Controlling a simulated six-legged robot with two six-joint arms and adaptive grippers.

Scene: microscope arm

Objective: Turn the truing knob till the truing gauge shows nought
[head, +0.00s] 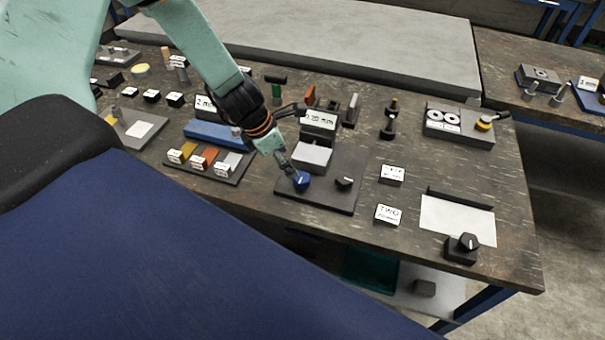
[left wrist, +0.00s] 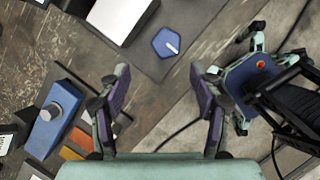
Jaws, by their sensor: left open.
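A blue faceted knob (head: 301,181) with a white pointer line sits on a dark plate (head: 328,204). It also shows in the left wrist view (left wrist: 167,42), above my fingertips. A black knob (head: 344,183) is to its right on the same plate. A white display (head: 319,121) with a mm reading stands behind; its digits are blurred and do not clearly read nought. My left gripper (head: 287,166) is close above the blue knob. In the left wrist view its fingers (left wrist: 162,80) are spread with nothing between them.
A blue block (head: 213,133) and a tray of coloured swatches (head: 237,178) lie to the left. A second mm display (head: 205,105) stands behind them. White label blocks (head: 388,214) and another black knob (head: 467,242) are to the right. The table's front edge is near.

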